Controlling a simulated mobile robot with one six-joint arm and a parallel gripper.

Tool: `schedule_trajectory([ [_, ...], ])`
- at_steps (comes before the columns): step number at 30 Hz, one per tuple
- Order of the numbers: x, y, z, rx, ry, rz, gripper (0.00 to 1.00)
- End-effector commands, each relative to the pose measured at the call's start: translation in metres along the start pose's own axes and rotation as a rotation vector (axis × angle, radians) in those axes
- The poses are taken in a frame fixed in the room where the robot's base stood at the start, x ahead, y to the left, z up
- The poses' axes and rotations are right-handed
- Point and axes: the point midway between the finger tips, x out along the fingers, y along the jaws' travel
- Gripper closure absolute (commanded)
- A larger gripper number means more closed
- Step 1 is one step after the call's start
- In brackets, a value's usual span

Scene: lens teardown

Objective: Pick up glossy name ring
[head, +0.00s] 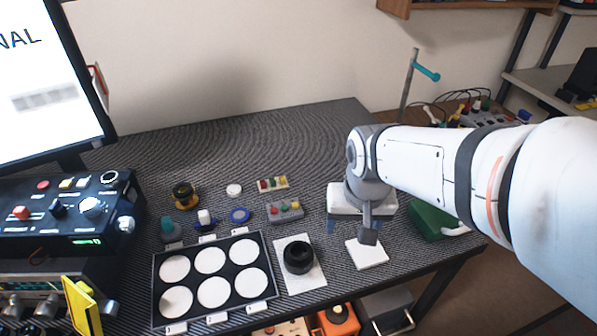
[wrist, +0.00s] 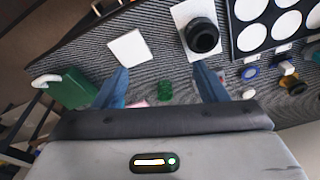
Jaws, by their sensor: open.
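A black lens-like cylinder (head: 298,256) stands on a white card (head: 310,278) right of the tray. It also shows in the wrist view (wrist: 202,37), at the top right of centre. I cannot make out a separate glossy name ring; any ring on the cylinder is too small to tell apart. My gripper (head: 358,227) is above the table, right of the cylinder and apart from it. In the wrist view its two blue fingers (wrist: 162,68) are spread with nothing gripped. A small green object (wrist: 165,90) lies on the table, seen between the fingers.
A black tray (head: 206,288) with several white discs lies left of the cylinder. A blank white square (head: 367,254) lies below my gripper. A green box (head: 430,220) stands at the right edge. Small parts and a control box (head: 60,215) are left.

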Motion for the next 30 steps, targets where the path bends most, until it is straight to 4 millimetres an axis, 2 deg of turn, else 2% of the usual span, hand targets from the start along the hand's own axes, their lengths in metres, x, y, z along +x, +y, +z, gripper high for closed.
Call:
schedule_trajectory([
  [1,0.018,-0.011,-0.011,0.009,-0.031,0.000,0.30],
  [6,0.072,-0.045,-0.041,0.067,-0.092,0.005,0.16],
  [12,0.127,-0.080,-0.057,0.120,-0.143,0.021,0.02],
  [18,0.154,-0.096,-0.060,0.145,-0.163,0.030,0.02],
  [26,0.181,-0.097,-0.054,0.149,-0.167,0.032,0.02],
  [30,0.197,-0.100,-0.045,0.147,-0.168,0.033,0.02],
])
